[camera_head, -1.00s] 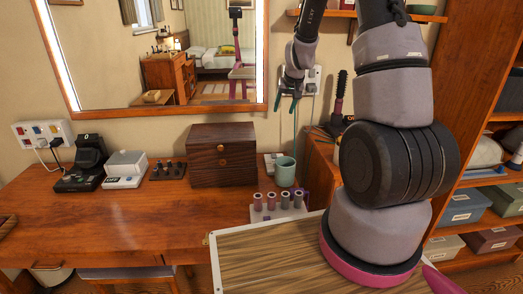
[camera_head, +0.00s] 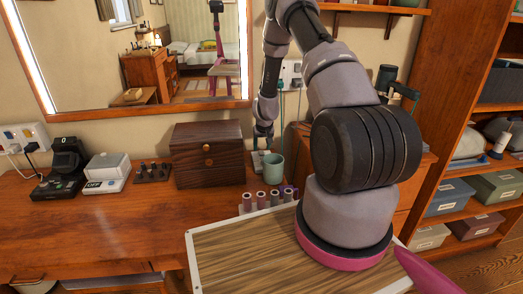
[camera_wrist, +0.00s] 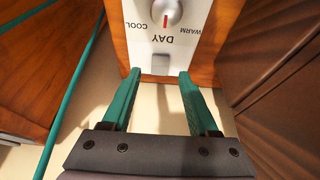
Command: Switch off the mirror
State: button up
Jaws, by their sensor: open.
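The mirror (camera_head: 135,45) hangs on the wall in a wooden frame, with bright light strips along its side edges. In the wrist view a white control panel (camera_wrist: 205,24) carries a silver knob (camera_wrist: 166,12) with a red mark, the words COOL, DAY and WARM upside down, and a small grey switch (camera_wrist: 160,63). My gripper (camera_head: 263,141) is low over the desk between the wooden box and the mug. In the wrist view its green fingers (camera_wrist: 157,80) are open and empty, with the switch between their tips. I cannot tell whether they touch the panel.
A dark wooden box (camera_head: 207,160) stands left of my gripper and a teal mug (camera_head: 273,166) just right of it. A rack of rollers (camera_head: 267,201) is in front. A white device marked OFF (camera_head: 106,178) and a black device (camera_head: 65,172) stand farther left. The front desk is clear.

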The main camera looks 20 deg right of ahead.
aim_at(261, 153)
jog(key=shift+x, duration=1.25)
